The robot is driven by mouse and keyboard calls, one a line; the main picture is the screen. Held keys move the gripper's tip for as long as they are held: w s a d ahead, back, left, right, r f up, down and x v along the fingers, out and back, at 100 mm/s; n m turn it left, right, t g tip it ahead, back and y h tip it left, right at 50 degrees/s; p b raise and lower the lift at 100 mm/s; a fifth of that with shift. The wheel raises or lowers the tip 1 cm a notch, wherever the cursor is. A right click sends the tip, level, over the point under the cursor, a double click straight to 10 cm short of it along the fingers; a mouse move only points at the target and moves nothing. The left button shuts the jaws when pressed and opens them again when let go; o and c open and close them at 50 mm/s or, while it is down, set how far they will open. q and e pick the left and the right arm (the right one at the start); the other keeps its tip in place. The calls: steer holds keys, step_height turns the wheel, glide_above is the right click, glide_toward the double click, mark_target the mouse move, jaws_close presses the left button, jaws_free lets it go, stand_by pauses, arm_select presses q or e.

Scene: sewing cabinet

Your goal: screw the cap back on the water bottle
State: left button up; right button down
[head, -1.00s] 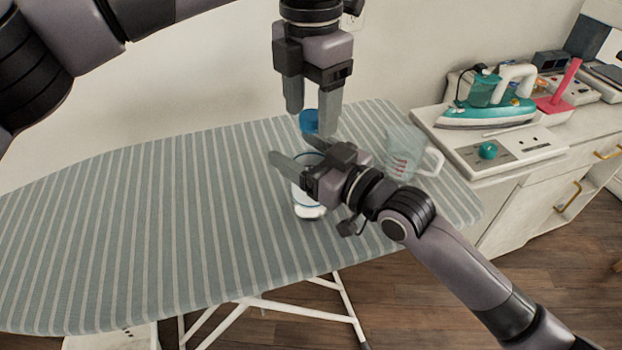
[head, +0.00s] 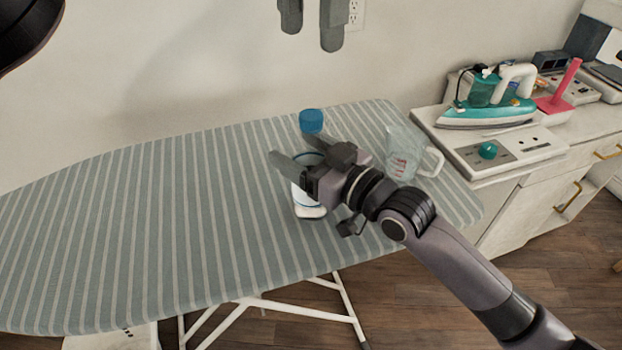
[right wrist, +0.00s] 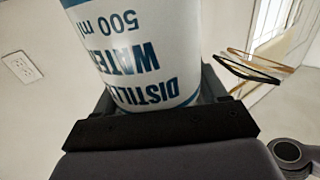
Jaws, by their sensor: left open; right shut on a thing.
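The water bottle (head: 309,211) is white with blue bands and stands on the striped ironing board. In the right wrist view the bottle (right wrist: 125,45) fills the jaws, its blue lettering upside down. My right gripper (head: 299,161) is shut around its body and hides much of it. The blue cap (head: 311,121) sits upright at the bottle's top; I cannot tell how tightly it is seated. My left gripper (head: 311,30) is open and empty, well above the cap, at the top edge of the head view.
A clear measuring jug (head: 403,156) stands just right of my right gripper on the ironing board (head: 150,220). A teal iron (head: 487,112) and a pink item (head: 562,92) are on the white cabinet at right. The board's left side is clear.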

stand_by(0.3)
jaws_free()
steer(key=v, duration=0.7)
steer(key=shift+b, duration=0.4)
steer(key=shift+s+d, duration=0.1)
